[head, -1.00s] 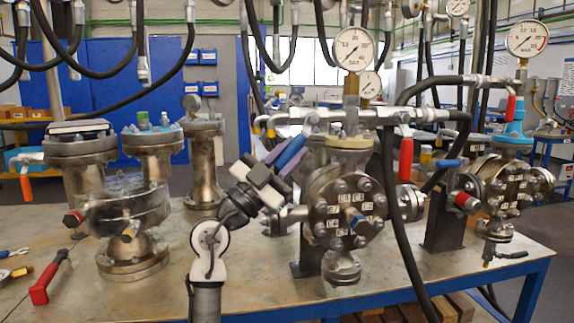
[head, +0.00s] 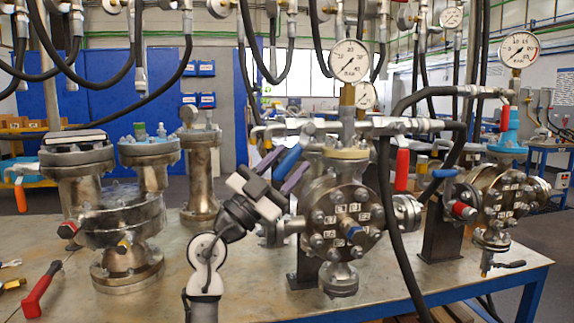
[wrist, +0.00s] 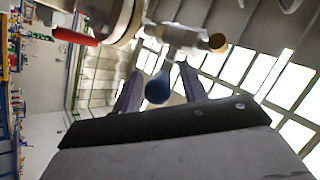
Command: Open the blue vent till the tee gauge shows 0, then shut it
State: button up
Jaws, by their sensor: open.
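The blue vent handle (head: 289,160) slants down from the left end of the pipework on the middle flanged vessel (head: 345,220). The tee gauge (head: 348,61) stands upright above this vessel; its dark needle shows, but its exact reading is too small to tell. My gripper (head: 294,157) is open, with its purple fingers on either side of the blue handle. In the wrist view the handle's rounded blue end (wrist: 158,88) lies between the two fingers, with gaps visible; contact cannot be told.
A red handle (head: 402,170) hangs right of the tee gauge. A black hose (head: 388,220) runs down in front of the middle vessel. Another vessel with a gauge (head: 518,50) stands at right. A red-handled tool (head: 41,290) lies at the bench's left front.

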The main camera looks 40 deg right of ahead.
jog(key=b+v, duration=0.2)
jog(key=v, duration=1.1)
jog(key=shift+a, duration=0.35)
jog(key=shift+f, duration=0.1)
